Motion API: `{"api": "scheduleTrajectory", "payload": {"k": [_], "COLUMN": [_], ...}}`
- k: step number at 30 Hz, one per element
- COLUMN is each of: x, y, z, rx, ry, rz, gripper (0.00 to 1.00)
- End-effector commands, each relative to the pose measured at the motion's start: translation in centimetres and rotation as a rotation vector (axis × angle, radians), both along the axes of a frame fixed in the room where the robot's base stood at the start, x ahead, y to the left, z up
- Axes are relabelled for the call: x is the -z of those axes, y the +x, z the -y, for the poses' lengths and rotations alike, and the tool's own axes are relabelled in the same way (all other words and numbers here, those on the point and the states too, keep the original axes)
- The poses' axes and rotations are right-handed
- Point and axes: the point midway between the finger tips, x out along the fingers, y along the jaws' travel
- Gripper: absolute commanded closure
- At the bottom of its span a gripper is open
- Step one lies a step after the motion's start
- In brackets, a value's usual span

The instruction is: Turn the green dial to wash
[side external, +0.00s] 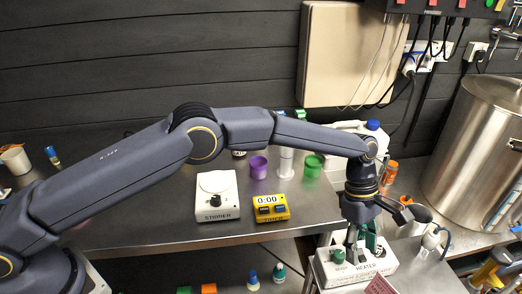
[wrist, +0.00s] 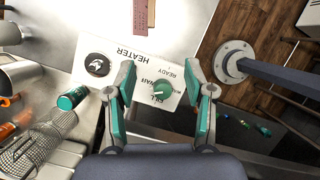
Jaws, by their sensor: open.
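The white heater box (side external: 325,270) is at the lower right of the side external view, and its panel (wrist: 140,65) shows upside down in the wrist view. The green dial (wrist: 165,88) is a round knob with a pale mark on it. My gripper (wrist: 160,72) is open and empty, with one teal-padded finger on each side of the dial in the picture. I see no contact. In the side external view my gripper (side external: 365,240) is over the box.
A black knob (wrist: 97,65) is beside the dial on the same panel. A stirrer (side external: 217,196), yellow timer (side external: 271,208) and steel pot (side external: 475,140) stand nearby.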

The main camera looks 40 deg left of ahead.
Motion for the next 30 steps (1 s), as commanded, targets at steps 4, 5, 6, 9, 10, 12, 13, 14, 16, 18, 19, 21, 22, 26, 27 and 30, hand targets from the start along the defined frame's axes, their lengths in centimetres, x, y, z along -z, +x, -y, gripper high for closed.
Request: {"api": "scheduleTrajectory", "payload": {"k": [4, 5, 6, 9, 10, 12, 13, 14, 16, 18, 19, 21, 22, 26, 27, 30], "x": [-1.3, -1.8, -2.4, -4.6, -5.3, -6.8, -7.4, -8.0, -9.3, -9.4, -9.1, -8.2, -7.8, -5.2, -4.3, -2.0], "y": [-0.7, -0.8, -0.8, -1.1, -1.3, -2.0, -2.2, -2.3, -2.3, -2.4, -2.5, -2.3, -2.2, -1.8, -1.6, -1.2], "z": [-2.5, -3.3, -4.6, -7.8, -8.7, -10.2, -10.6, -10.8, -10.5, -9.9, -9.8, -9.5, -9.4, -8.4, -8.1, -7.3], "rx": [-0.398, -0.478, -0.582, -0.784, -0.825, -0.876, -0.883, -0.886, -0.880, -0.868, -0.866, -0.864, -0.864, -0.863, -0.863, -0.864], "ry": [0.050, 0.053, 0.054, 0.041, 0.037, 0.024, 0.019, 0.013, -0.006, -0.014, -0.013, -0.010, -0.009, -0.007, -0.007, -0.007], "rz": [0.012, 0.018, 0.025, 0.046, 0.051, 0.062, 0.064, 0.069, 0.084, 0.087, 0.086, 0.087, 0.087, 0.085, 0.085, 0.085], "gripper": [0.46, 0.46, 0.46, 0.46, 0.46, 0.46, 0.46, 0.46, 0.46, 0.46, 0.46, 0.46, 0.46, 0.46, 0.46, 0.46]}}
